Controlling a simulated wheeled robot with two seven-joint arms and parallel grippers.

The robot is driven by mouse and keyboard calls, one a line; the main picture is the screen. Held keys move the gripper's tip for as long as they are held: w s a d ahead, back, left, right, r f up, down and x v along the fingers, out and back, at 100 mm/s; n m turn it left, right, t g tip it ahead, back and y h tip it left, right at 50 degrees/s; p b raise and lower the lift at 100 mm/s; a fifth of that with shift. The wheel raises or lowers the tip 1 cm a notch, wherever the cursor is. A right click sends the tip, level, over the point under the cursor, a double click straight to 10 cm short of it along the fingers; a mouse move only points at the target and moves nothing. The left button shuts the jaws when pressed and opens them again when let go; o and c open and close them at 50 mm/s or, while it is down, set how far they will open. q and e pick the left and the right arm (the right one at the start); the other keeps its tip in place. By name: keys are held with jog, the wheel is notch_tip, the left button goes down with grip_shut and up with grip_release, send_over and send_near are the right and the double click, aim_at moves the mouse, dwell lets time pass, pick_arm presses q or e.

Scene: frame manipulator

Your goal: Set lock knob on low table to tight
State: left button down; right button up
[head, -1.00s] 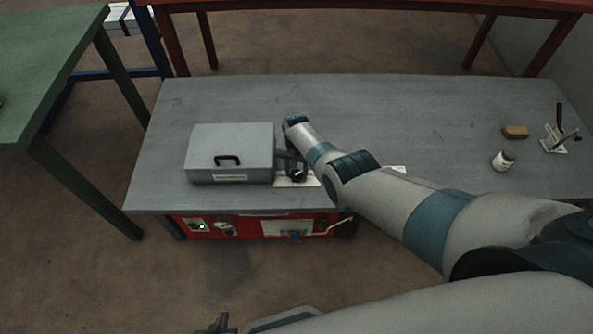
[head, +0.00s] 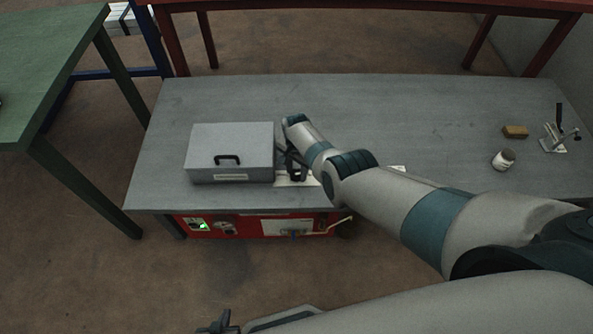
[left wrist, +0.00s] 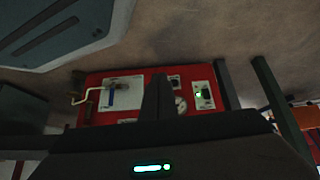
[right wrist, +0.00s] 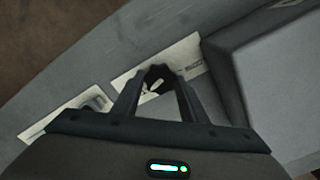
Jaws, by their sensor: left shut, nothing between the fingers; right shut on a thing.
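The lock knob (right wrist: 156,82) is black with a white pointer mark and sits on a white label plate (right wrist: 130,88) on the low table (head: 400,110). In the right wrist view my right gripper (right wrist: 159,72) is shut on the knob, with a finger on each side. In the head view my right gripper (head: 290,163) is over the plate, just right of the grey box, and largely covers the knob. The lettering is too small to read. My left gripper (head: 217,325) is low at the bottom edge, off the table; its fingers (left wrist: 158,82) are shut and empty.
The grey box (head: 230,150) with a black handle stands close to the left of the knob. A red panel (head: 250,226) is below the table's front edge. A jar (head: 503,160), a brown block (head: 515,132) and a toggle clamp (head: 556,140) are at the right.

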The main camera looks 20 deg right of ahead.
jog(key=o, duration=1)
pick_arm(q)
jog(key=shift+a, duration=0.3)
pick_arm(e)
jog(key=shift+o, duration=0.2)
jog(key=shift+r, duration=0.15)
jog(key=shift+r+p, duration=0.25)
jog(key=shift+p, duration=0.05)
jog(key=shift+r+p, duration=0.3)
jog(key=shift+r, duration=0.05)
notch_tip(320, 180, up, 7)
jog(key=p, duration=0.4)
notch_tip(320, 180, up, 8)
jog(key=f, duration=0.1)
send_over(296, 174)
pick_arm(q)
jog(key=s+a+f+g, duration=0.2)
jog(key=s, duration=0.5)
jog(key=s+a+f+g+y, duration=0.1)
jog(key=s+a+f+g, duration=0.1)
jog(key=s, duration=0.6)
jog(key=shift+s+a+p, duration=0.25)
jog(key=shift+a+p, duration=0.05)
jog(key=shift+a, duration=0.45)
pick_arm(e)
jog(key=shift+d+r, duration=0.1)
jog(key=shift+r, duration=0.85)
